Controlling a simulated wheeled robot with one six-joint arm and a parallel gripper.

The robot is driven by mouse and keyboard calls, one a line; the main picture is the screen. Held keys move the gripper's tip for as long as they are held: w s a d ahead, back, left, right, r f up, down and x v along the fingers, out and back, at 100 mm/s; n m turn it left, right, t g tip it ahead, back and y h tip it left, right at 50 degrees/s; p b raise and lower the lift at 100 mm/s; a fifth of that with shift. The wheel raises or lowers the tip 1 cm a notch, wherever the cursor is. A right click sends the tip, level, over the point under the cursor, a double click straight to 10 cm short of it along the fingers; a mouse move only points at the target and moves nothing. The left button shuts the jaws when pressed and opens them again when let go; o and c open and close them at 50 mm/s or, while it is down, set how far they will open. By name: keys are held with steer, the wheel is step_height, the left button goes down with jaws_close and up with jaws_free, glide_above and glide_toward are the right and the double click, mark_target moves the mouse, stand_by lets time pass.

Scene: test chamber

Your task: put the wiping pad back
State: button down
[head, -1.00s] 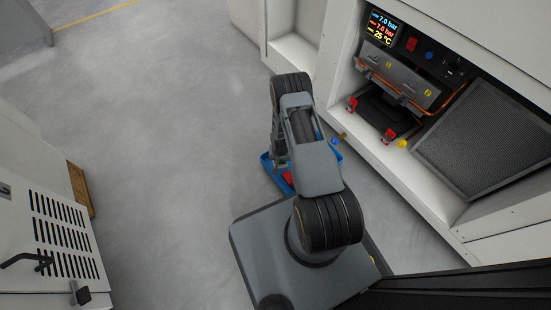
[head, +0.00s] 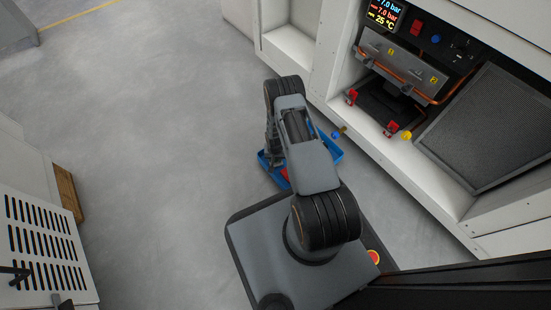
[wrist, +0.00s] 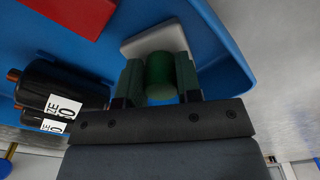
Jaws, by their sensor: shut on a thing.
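The wiping pad shows in the wrist view as a pale grey pad (wrist: 152,40) with a green round handle (wrist: 160,76). My gripper (wrist: 157,66) is shut on the handle, one dark green finger on each side. The pad is inside the blue tray (wrist: 225,45), near a rounded corner. I cannot tell whether it rests on the tray floor or hangs just above it. In the head view the blue tray (head: 332,158) lies partly behind my arm, which hides my gripper and the pad there.
In the wrist view, a red block (wrist: 75,12) and black cylinders (wrist: 55,85) with white labels are beside the pad. In the head view, a white cabinet (head: 340,60) with an open bay stands at right, a vented cabinet (head: 45,240) at left. Grey floor between is clear.

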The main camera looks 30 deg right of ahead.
steer(key=shift+f, duration=0.2)
steer(key=c, duration=0.8)
jaws_free()
steer(key=shift+r, duration=0.1)
steer(key=a+r+n+t+p, duration=0.1)
steer(key=a+r+p, duration=0.15)
steer(key=r, duration=1.75)
steer(key=a+r+n+p, duration=0.1)
steer(key=a+r+p, duration=0.15)
steer(key=r, duration=1.75)
steer(key=s+a+r+n, duration=0.1)
steer(key=s+r, duration=0.4)
steer(key=s+a+r+n, duration=0.1)
steer(key=s+r, duration=0.4)
steer(key=s+a+r+n+t, duration=0.1)
steer(key=s+a+r, duration=0.1)
steer(key=s+r, duration=0.2)
steer(key=shift+s+a+r, duration=0.1)
steer(key=shift+s+r, duration=0.1)
steer(key=shift+s, duration=0.35)
steer(key=shift+s+r, duration=0.2)
steer(key=shift+s, duration=0.3)
steer(key=shift+r+p, duration=0.1)
steer(key=shift+p, duration=0.25)
